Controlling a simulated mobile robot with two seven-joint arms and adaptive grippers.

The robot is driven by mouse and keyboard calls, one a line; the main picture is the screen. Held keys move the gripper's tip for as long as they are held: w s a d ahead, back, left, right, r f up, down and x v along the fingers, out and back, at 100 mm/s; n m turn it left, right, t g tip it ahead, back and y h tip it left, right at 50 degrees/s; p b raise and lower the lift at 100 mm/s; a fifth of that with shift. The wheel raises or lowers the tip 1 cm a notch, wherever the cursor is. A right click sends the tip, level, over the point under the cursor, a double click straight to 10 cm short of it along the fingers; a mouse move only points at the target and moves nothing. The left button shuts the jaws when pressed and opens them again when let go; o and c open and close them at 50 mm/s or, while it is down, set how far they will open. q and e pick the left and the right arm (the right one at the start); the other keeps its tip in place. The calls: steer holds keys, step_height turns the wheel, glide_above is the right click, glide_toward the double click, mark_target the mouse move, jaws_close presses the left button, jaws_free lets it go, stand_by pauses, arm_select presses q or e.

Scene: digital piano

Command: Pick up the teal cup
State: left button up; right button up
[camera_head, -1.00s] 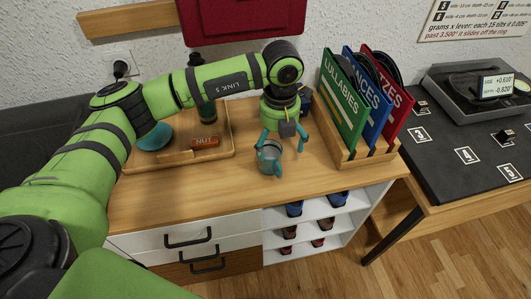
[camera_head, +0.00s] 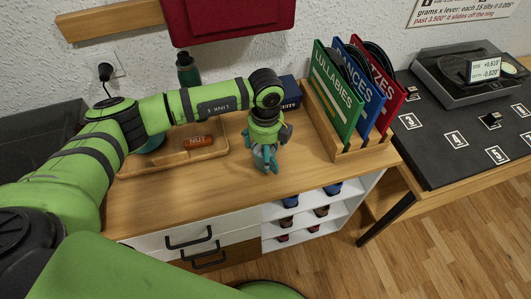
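The teal cup (camera_head: 263,166) stands on the wooden cabinet top, in front of the record rack. My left gripper (camera_head: 264,154) points down over it, with its teal fingers at the cup's sides. The gripper hides much of the cup's upper part. Fingers and cup are close in colour, so I cannot tell whether the fingers press on it. My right gripper is out of view.
A wooden tray (camera_head: 222,151) with a bar marked NUT (camera_head: 198,141) lies left of the cup. A dark green bottle (camera_head: 187,69) stands behind my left arm. A wooden rack (camera_head: 345,154) with green, blue and red record sleeves stands right. Open cabinet top lies in front.

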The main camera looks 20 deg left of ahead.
arm_select(q)
steer(key=shift+f, duration=0.25)
steer(key=c, duration=1.4)
steer(key=shift+o, duration=0.2)
